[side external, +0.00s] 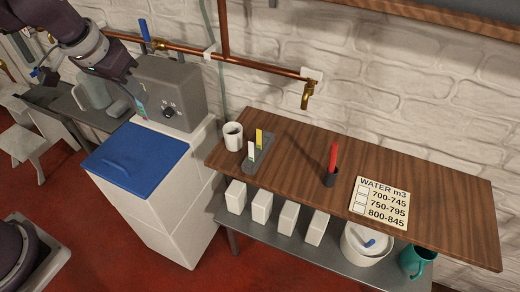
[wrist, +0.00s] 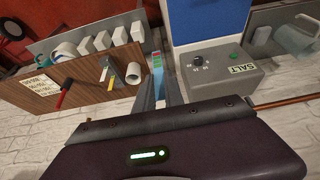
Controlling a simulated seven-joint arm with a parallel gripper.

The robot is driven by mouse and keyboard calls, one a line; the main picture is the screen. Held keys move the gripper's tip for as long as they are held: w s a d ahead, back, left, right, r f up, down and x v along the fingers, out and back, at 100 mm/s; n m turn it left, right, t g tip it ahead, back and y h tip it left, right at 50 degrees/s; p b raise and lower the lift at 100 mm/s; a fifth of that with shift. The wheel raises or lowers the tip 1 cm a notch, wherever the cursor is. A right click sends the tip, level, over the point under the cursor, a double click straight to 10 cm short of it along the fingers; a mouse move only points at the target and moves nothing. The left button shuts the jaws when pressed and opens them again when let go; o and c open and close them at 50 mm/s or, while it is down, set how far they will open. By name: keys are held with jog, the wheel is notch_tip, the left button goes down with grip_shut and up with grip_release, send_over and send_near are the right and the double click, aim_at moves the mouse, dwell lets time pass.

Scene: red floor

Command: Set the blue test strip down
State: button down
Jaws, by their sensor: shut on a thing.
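My gripper (wrist: 160,95) is shut on the blue test strip (wrist: 157,62), a thin strip with blue and reddish patches that sticks out past the fingertips in the wrist view. In the side external view my gripper (side external: 128,80) is at the upper left, in front of the grey salt machine (side external: 187,78). The strip (side external: 142,97) shows there as a small bluish sliver, held in the air. A grey strip rack (side external: 262,155) on the wooden shelf, to the right of my gripper, holds an upright yellow strip (side external: 259,138) and white strip (side external: 251,150).
A white cup (side external: 232,135) stands beside the rack. A red marker in a black holder (side external: 331,170) and a water sign (side external: 380,202) are farther right on the wooden shelf (side external: 440,205). A white cabinet with a blue lid (side external: 137,155) stands below my gripper. Copper pipes (side external: 260,65) run along the wall.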

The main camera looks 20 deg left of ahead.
jog(key=w+d+f, duration=0.2)
jog(key=w+d, duration=0.5)
jog(key=d, duration=0.3)
jog(key=w+d+f, duration=0.2)
jog(key=w+d, duration=0.6)
jog(key=d, duration=0.1)
jog(key=d+f, duration=0.6)
jog(key=d, duration=0.5)
jog(key=f, duration=1)
jog(key=shift+d, duration=0.35)
jog(key=shift+f, duration=0.1)
jog(key=c, duration=1.4)
grip_release()
jog(key=shift+f, duration=0.1)
jog(key=shift+c, duration=0.2)
